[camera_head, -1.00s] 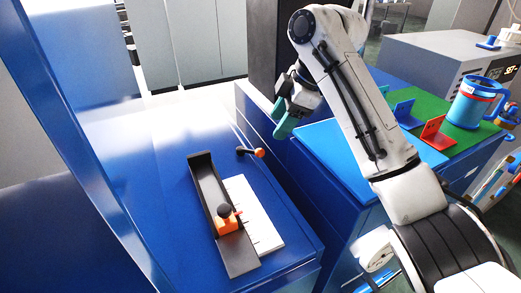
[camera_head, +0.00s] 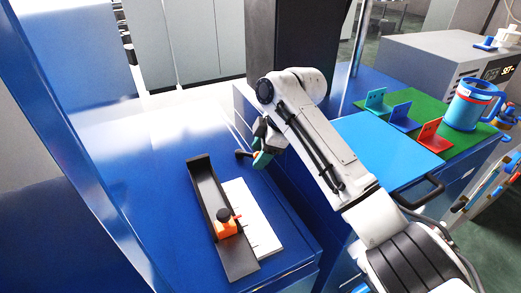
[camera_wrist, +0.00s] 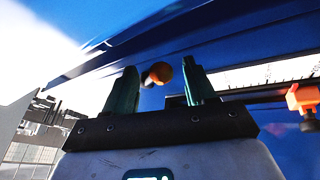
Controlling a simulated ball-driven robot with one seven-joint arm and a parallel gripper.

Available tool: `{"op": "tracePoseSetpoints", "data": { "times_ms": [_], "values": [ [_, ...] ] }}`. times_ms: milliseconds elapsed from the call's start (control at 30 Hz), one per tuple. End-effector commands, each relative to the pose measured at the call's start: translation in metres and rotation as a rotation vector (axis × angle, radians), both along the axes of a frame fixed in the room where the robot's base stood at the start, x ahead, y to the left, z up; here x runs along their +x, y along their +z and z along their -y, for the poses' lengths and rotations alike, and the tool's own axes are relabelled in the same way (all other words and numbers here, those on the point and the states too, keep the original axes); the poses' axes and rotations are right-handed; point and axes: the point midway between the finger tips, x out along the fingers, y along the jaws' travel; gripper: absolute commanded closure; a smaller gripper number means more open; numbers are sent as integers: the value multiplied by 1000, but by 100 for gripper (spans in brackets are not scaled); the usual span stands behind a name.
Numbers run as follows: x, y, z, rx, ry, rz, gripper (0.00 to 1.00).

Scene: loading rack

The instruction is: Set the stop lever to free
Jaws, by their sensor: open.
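The stop lever (camera_head: 243,154) is a short dark lever on the blue top, near its right edge in the head view. My gripper (camera_head: 262,157) is beside it and hides its orange end there. In the wrist view, the lever's round orange knob (camera_wrist: 161,72) shows between the two open teal fingers of my gripper (camera_wrist: 160,66). The knob appears beyond or level with the fingertips; I cannot tell whether they touch it. The gripper holds nothing.
A black channel (camera_head: 206,190) holds an orange block (camera_head: 226,228) with a black knob, beside a white marked plate (camera_head: 258,222). To the right are a blue panel (camera_head: 385,145), a green mat (camera_head: 440,118) with coloured brackets and a blue mug (camera_head: 470,107).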

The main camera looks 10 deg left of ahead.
Motion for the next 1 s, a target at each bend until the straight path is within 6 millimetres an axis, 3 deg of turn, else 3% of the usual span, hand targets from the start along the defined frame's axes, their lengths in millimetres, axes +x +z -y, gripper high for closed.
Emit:
{"op": "tracePoseSetpoints", "data": {
  "times_ms": [233, 800, 1000],
  "values": [
    [0, -1, 0, 0, 0, 0, 46],
    [0, -1, 0, 0, 0, -1, 100],
    [0, -1, 0, -1, 0, -1, 100]
  ]
}}
